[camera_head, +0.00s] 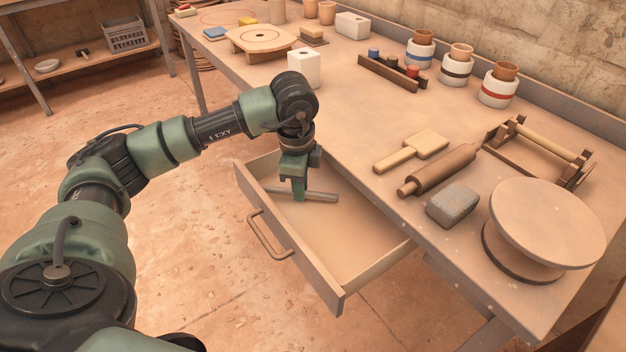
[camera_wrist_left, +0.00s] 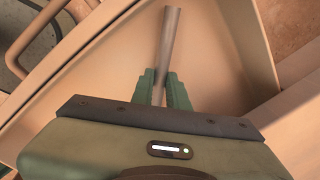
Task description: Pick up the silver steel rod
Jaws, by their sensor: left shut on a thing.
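The silver steel rod (camera_head: 318,196) is in the open drawer (camera_head: 345,290), near its far left corner. My left gripper (camera_head: 299,191) points down into the drawer and is shut on the rod. In the left wrist view, the rod (camera_wrist_left: 170,40) runs up between the two green fingers (camera_wrist_left: 161,88) and sticks out beyond them. I cannot tell whether the rod touches the drawer floor. My right gripper is not in view.
The drawer's front with its handle (camera_head: 268,236) stands pulled out from the table (camera_head: 350,135). A rolling pin (camera_head: 438,170), a wooden paddle (camera_head: 412,150), a grey block (camera_head: 454,207) and a round turntable (camera_head: 547,222) lie on the tabletop. A white block (camera_head: 304,68) stands near the table's edge.

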